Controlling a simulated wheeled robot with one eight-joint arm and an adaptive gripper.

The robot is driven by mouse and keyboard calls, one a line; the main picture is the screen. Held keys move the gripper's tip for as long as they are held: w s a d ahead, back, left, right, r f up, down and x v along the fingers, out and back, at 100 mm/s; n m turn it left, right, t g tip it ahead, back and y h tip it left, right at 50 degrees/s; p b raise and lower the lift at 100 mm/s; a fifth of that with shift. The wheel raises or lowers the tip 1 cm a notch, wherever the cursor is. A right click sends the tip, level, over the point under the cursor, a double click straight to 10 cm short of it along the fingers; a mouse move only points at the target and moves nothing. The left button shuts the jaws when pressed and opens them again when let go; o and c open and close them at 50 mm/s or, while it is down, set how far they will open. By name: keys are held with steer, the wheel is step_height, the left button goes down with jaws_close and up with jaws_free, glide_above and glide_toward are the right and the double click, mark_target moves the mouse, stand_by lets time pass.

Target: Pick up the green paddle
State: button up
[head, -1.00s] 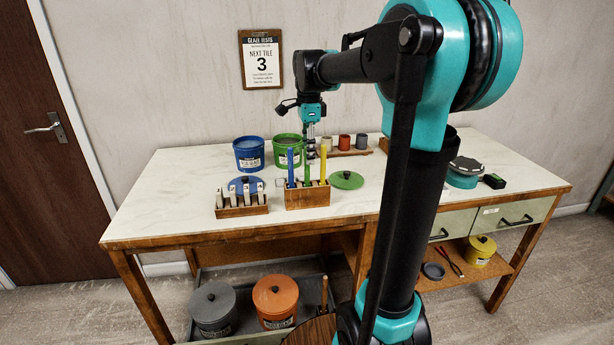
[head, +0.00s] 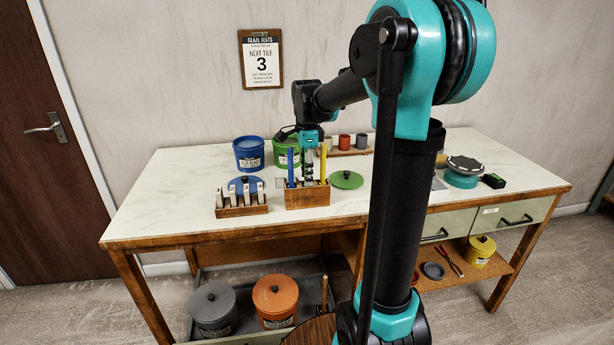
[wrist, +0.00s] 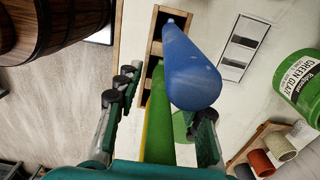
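The green paddle (wrist: 158,115) stands in a wooden holder (head: 307,200) on the table, between a blue paddle (head: 291,167) and a yellow paddle (head: 323,163). In the head view my gripper (head: 308,172) points down over the holder and covers the green handle. In the wrist view the green handle lies between my gripper's two fingers (wrist: 160,100), with gaps showing on both sides. The fingers are apart. The blue handle (wrist: 192,75) looms large beside the green one, near the right finger. The green paddle's lower end is hidden in the holder.
A rack of tiles (head: 241,202) stands left of the holder. A blue bucket (head: 249,153) and green bucket (head: 287,151) stand behind, with a green lid (head: 346,179) to the right. Small cups (head: 344,142) stand at the back. The table's front left is clear.

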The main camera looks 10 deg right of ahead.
jaws_close()
